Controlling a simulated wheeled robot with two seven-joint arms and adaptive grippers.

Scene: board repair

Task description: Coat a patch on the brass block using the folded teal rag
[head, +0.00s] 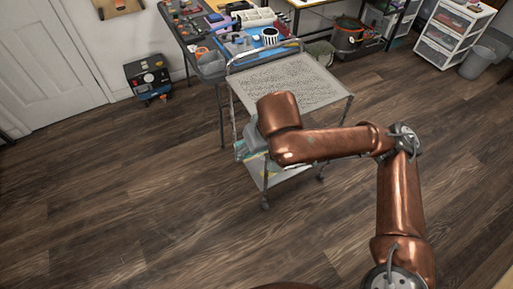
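I cannot make out the brass block or the folded teal rag in the head view. My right arm comes in from the lower right and bends left across the cart (318,78). Its copper wrist end covers the cart's front left part. A grey shape just left of and below that end may be my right gripper, but its fingers cannot be made out. I cannot tell whether it holds anything. My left gripper is not in view.
The cart has a speckled, bare-looking top and a lower shelf with a yellow-and-teal item (252,161). Behind it stands a cluttered workbench (211,67) with a striped roll (270,36). A dark toolbox (148,79) sits by the wall. The wooden floor at left is clear.

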